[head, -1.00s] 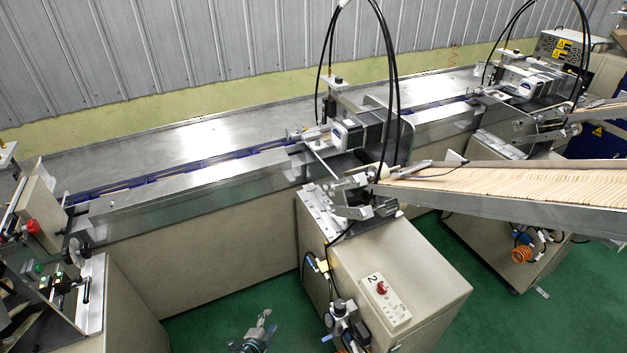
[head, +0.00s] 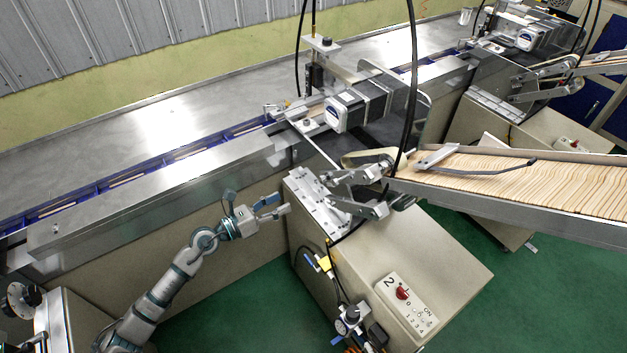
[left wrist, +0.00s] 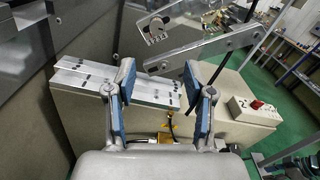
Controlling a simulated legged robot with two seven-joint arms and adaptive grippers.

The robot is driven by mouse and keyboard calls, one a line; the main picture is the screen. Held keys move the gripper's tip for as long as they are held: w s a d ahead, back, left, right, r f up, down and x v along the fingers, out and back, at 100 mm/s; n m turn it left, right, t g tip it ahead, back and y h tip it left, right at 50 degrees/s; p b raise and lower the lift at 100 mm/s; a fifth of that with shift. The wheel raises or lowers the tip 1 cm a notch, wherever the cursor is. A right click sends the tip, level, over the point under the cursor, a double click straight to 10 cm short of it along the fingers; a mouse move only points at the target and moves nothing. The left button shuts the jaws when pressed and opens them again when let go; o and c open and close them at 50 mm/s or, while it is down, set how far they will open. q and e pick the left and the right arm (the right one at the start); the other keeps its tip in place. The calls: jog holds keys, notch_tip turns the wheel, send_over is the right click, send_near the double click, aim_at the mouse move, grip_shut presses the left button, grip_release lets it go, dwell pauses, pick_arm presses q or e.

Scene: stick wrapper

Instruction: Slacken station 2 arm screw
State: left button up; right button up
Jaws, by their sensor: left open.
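Station 2 (head: 400,262) is a beige cabinet with a control plate marked 2 (head: 407,305) and a red knob. On its top left is a slotted metal mounting plate (head: 318,203). Metal arm links (head: 358,205) stand beside it under the stick chute; I cannot single out the arm screw. My left gripper (head: 279,205) is open and empty, just left of the mounting plate and apart from it. In the left wrist view its blue-padded fingers (left wrist: 160,95) frame the mounting plate (left wrist: 130,88), with the arm links (left wrist: 200,50) beyond. My right gripper is not in view.
The stick chute (head: 540,190) slopes in from the right above the cabinet. The conveyor (head: 150,215) runs behind my left arm. Hoses and a valve (head: 350,322) hang on the cabinet's left side. Green floor is clear below.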

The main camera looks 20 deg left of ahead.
pick_arm(q)
send_near(322, 182)
jog(key=x, duration=0.9)
jog(key=shift+w+f, duration=0.15)
jog(key=c, duration=0.3)
jog(key=shift+w+a+f, duration=0.15)
jog(key=shift+a+f, duration=0.05)
jog(key=shift+a, duration=0.3)
grip_shut()
jog(key=shift+r+p, duration=0.1)
jog(key=shift+p, duration=0.3)
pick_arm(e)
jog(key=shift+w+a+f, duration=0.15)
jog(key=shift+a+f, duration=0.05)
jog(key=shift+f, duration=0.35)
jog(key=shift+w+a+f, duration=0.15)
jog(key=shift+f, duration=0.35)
